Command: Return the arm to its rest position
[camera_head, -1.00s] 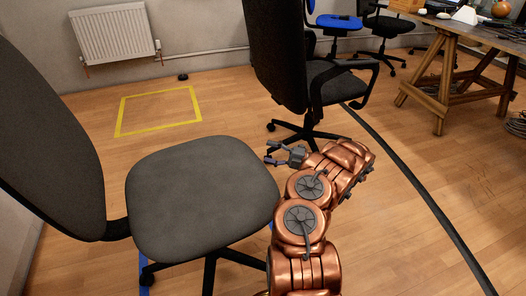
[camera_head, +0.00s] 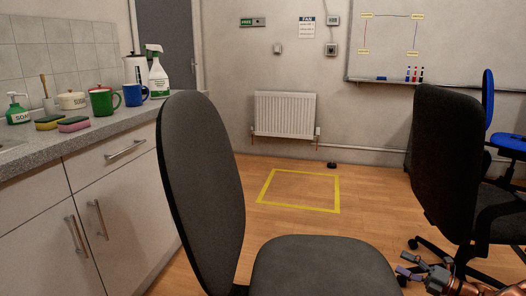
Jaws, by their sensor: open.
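My gripper (camera_head: 413,274) shows at the lower right edge of the head view, with a small part of my copper arm (camera_head: 465,287) behind it. Its fingers are apart and nothing is between them. It is to the right of the seat of the near grey chair (camera_head: 322,268) and in front of the base of the black office chair (camera_head: 443,150). Most of my arm is below the picture and hidden.
A counter (camera_head: 100,141) with mugs, sponges and bottles runs along the left. A yellow floor square (camera_head: 300,207) lies empty before the radiator (camera_head: 285,114). A whiteboard (camera_head: 436,45) hangs at the back right. The near chair's backrest (camera_head: 202,180) stands close in front.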

